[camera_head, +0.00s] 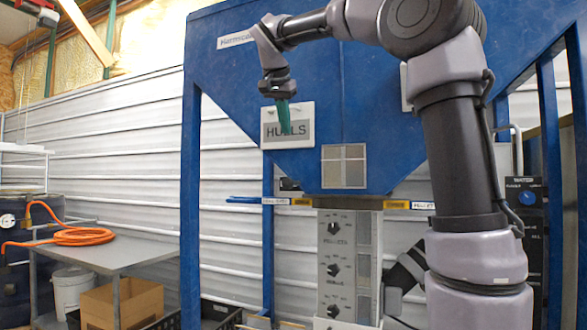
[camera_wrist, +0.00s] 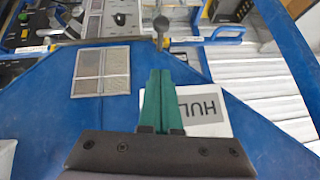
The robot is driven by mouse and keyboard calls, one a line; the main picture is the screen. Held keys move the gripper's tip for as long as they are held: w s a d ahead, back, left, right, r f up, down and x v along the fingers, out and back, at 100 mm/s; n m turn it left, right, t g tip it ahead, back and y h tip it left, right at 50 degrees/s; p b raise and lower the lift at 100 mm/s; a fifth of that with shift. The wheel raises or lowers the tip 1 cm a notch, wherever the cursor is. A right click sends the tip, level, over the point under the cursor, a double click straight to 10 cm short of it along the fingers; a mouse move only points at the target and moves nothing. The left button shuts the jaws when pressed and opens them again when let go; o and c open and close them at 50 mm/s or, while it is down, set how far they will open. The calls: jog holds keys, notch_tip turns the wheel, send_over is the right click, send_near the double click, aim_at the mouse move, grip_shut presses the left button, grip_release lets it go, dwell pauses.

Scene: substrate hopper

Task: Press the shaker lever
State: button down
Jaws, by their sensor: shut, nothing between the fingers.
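My gripper (camera_head: 283,113) is in front of the blue hopper, over the HULLS sign (camera_head: 272,138) in the head view. Its green fingers point down and are shut together with nothing between them; they also show in the wrist view (camera_wrist: 161,75). A blue handle (camera_head: 241,200) sticks out left below the hopper, beside a white label and a yellow piece. A blue handle also shows at upper right in the wrist view (camera_wrist: 222,41). A dark round knob on a stem (camera_wrist: 161,25) stands near the fingertips in that view. I cannot tell which of these is the shaker lever.
The blue hopper (camera_head: 230,95) has a gridded window (camera_head: 344,166) low on its front. Below it stands a control panel (camera_head: 336,265) with several dark knobs. A metal table (camera_head: 115,259) with an orange hose (camera_head: 80,237) is at left. A WATER panel (camera_head: 526,215) is at right.

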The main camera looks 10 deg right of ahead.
dwell(0.3)
send_over(287, 187)
jog(key=d, duration=0.1)
notch_tip(287, 187, down, 8)
jog(key=shift+d+f, duration=0.1)
jog(key=shift+s+a+f, duration=0.1)
jog(key=shift+a+f, duration=0.1)
jog(key=shift+f, duration=0.4)
jog(key=shift+a+f, duration=0.2)
jog(key=shift+f, duration=0.4)
jog(key=shift+a+f, duration=0.1)
jog(key=shift+f, duration=0.5)
jog(key=f, duration=0.6)
jog(key=shift+s+a, duration=0.2)
jog(key=shift+s, duration=0.15)
